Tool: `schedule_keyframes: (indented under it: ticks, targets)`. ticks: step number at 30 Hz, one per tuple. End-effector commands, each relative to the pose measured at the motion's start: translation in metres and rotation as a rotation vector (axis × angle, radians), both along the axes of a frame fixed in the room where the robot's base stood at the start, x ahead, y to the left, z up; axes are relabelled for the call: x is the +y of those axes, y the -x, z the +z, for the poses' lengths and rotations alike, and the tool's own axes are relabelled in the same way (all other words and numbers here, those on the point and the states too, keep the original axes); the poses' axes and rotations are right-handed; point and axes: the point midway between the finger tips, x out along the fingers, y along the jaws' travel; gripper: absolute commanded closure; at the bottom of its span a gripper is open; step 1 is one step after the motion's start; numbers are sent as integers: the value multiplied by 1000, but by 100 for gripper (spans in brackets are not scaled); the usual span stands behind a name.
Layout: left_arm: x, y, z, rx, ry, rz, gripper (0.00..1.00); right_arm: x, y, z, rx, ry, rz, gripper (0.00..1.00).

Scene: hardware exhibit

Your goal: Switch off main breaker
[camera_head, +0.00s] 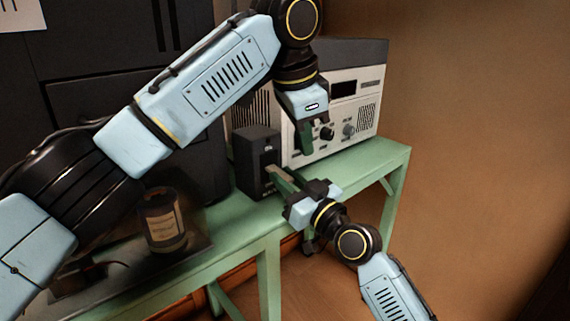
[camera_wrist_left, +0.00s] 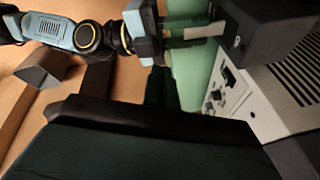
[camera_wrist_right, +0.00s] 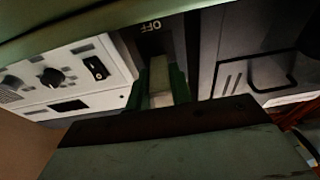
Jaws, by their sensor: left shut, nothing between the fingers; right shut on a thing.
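The main breaker (camera_head: 257,165) is a dark upright box on the green bench, with a pale lever (camera_head: 279,178) sticking out of its front. My right gripper (camera_head: 285,183) is shut on this lever. In the right wrist view the green fingers (camera_wrist_right: 158,88) hold the pale lever (camera_wrist_right: 159,75) between them. An OFF label (camera_wrist_right: 150,26) shows upside down on the breaker face beside the lever. My left gripper (camera_head: 307,138) is shut and empty in front of the white device, above and to the right of the breaker, apart from it.
A white device (camera_head: 355,105) with knobs and a switch stands right of the breaker. A dark cabinet (camera_head: 90,60) fills the back left. The floor at right is clear.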

Motion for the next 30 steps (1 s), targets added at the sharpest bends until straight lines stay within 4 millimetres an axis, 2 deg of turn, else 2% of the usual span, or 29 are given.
schedule_keyframes:
  ticks: [1, 6, 10, 14, 20, 30]
  targets:
    - [9, -9, 13, 20, 14, 77, 100, 0, 0, 1, -2, -2, -1, 100]
    - [32, -27, 42, 81, 65, 277, 100, 0, 0, 1, -2, -2, -1, 100]
    - [42, -34, 54, 108, 93, 363, 100, 0, 0, 1, -2, -2, -1, 100]
    - [46, -36, 57, 121, 105, 398, 100, 0, 0, 1, -2, -2, -1, 100]
    - [41, -41, 32, 124, 104, 400, 100, 0, 0, 1, -2, -2, -1, 100]
    - [25, -55, -37, 123, 103, 400, 100, 0, 0, 1, -2, -2, -1, 100]
